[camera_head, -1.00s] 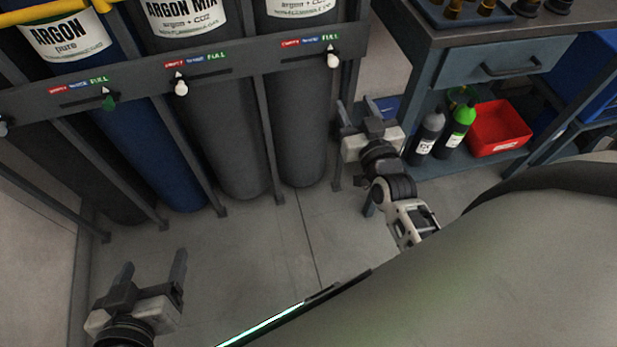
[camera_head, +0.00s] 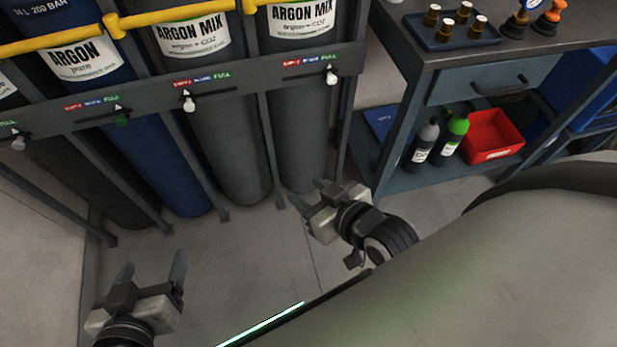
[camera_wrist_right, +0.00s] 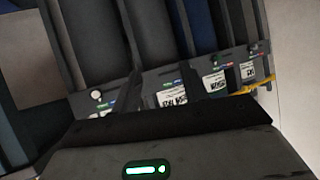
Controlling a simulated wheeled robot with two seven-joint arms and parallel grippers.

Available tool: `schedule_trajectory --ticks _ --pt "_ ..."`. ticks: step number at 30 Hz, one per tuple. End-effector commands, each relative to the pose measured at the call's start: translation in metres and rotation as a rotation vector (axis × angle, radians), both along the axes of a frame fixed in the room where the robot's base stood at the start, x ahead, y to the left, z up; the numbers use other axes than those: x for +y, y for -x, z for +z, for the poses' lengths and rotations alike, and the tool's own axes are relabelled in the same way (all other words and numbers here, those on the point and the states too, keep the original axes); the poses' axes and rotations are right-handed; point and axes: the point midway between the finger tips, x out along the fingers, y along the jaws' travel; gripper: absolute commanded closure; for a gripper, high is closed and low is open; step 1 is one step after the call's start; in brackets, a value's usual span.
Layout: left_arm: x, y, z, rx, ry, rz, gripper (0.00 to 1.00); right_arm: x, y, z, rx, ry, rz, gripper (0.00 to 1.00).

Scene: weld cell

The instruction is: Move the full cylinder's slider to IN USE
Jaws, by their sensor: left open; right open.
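A dark rack rail (camera_head: 250,82) crosses several gas cylinders, with an EMPTY, IN USE, FULL strip and a slider at each. The rightmost grey argon mix cylinder (camera_head: 298,130) has a white slider (camera_head: 331,77) at FULL. The middle grey cylinder (camera_head: 230,150) has a white slider (camera_head: 189,104) at the EMPTY end. The blue argon cylinder (camera_head: 165,165) has a green slider (camera_head: 121,118) at FULL. Another slider (camera_head: 18,143) shows at far left. My right gripper (camera_head: 306,192) is open and empty, below the rail, before the rightmost cylinder. My left gripper (camera_head: 153,268) is open above the floor.
A yellow bar (camera_head: 170,13) runs across the cylinders. A workbench (camera_head: 440,55) stands at right, with bottles (camera_head: 450,140) and a red bin (camera_head: 492,135) on its lower shelf. The floor (camera_head: 240,245) between my grippers is clear.

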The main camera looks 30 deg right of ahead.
Motion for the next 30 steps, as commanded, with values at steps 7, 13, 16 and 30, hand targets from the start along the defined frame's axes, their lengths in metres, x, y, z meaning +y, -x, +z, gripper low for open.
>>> schedule_trajectory --ticks 7,13,16,30 --pt "0.0 0.0 0.006 0.0 0.0 0.0 0.24 0.013 0.016 0.002 0.06 -0.003 0.037 0.56" --pt "0.0 0.0 0.006 0.0 0.0 0.0 0.24 0.014 0.017 0.001 0.066 -0.003 0.04 0.56" --pt "0.0 0.0 0.006 0.0 0.0 0.0 0.24 0.014 0.017 0.001 0.065 -0.003 0.04 0.56" --pt "0.006 0.002 -0.04 0.071 -0.046 0.006 0.49 0.02 0.024 0.002 0.093 -0.005 0.056 1.0"
